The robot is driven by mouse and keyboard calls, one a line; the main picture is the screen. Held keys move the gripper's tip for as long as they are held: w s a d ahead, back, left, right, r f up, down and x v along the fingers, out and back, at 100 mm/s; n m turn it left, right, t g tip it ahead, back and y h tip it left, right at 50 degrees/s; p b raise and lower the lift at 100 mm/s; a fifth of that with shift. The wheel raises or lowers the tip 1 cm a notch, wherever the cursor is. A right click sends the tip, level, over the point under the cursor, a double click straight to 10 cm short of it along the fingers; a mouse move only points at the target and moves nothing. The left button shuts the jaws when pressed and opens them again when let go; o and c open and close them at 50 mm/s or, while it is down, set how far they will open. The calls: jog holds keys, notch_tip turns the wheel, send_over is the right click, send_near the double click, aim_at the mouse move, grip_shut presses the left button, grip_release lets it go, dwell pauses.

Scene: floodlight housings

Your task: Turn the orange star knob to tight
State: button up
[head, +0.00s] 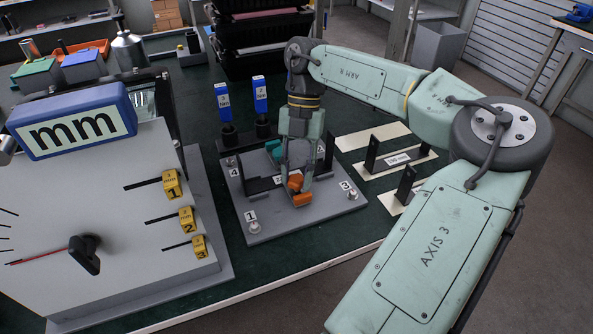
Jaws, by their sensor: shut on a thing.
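The orange star knob (297,183) is on the grey fixture plate (272,232), near the plate's middle. My gripper (298,182) points down over the plate and is shut on the orange star knob, with its fingers on either side of it. A teal part (273,146) and black uprights stand behind my fingers. The fingers partly hide the knob, and its turn position cannot be read.
A large panel with an "mm" sign (72,121) and yellow numbered tags stands at left. Two blue-tagged tools (260,94) stand upright behind the plate. Black upright gauges on pale strips (397,160) lie to the right. Dark bins (262,40) are at the back.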

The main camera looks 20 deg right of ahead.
jog(key=shift+d+m, duration=0.1)
jog(key=shift+m, duration=0.4)
jog(key=o, duration=1.2)
jog(key=shift+c, duration=0.2)
jog(key=v, duration=1.2)
jog(key=shift+d, duration=0.15)
jog(key=shift+s+f, duration=0.1)
jog(key=shift+s, duration=0.05)
